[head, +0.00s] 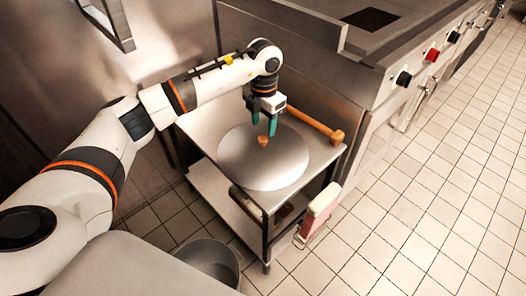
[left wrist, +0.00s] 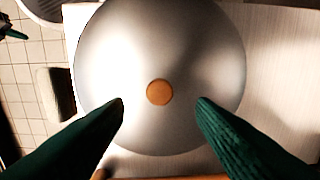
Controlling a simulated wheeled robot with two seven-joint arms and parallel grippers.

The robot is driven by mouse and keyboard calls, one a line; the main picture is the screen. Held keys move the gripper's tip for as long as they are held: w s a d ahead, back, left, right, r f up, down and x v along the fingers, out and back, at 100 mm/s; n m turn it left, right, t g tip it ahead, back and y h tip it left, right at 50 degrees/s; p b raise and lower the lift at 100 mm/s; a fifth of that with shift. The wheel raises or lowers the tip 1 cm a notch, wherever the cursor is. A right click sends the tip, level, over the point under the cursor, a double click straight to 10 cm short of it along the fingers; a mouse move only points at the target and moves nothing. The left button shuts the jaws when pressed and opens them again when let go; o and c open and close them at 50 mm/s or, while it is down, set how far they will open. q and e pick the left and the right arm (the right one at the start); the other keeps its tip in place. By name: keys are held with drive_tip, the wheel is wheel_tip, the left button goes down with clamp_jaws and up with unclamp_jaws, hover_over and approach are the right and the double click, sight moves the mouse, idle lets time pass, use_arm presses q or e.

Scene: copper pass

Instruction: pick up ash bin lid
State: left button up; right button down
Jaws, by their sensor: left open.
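The ash bin lid (head: 254,168) is a round, shiny metal disc with a small orange-brown knob (head: 263,141) at its middle. It lies on a small metal table (head: 314,147). In the left wrist view the lid (left wrist: 195,50) fills the middle, with the round knob (left wrist: 160,92) seen from above. My left gripper (head: 263,127) points down over the lid, its green fingers open. In the left wrist view the fingertips (left wrist: 160,102) stand apart on either side of the knob, with nothing between them gripped. My right gripper is not seen clearly in the head view.
A wooden-handled tool (head: 312,124) lies along the table's back edge. A pink and white object (head: 319,212) is at the table's right side. A grey bin (head: 208,259) stands on the floor in front. A stove (head: 400,45) stands behind; tiled floor lies clear at right.

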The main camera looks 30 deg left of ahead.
sight(263, 138)
use_arm(q)
wheel_tip(263, 138, down, 4)
drive_tip(key=shift+s+f, duration=0.15)
drive_tip(key=shift+f, duration=0.45)
drive_tip(key=shift+r, duration=0.1)
clamp_jaws()
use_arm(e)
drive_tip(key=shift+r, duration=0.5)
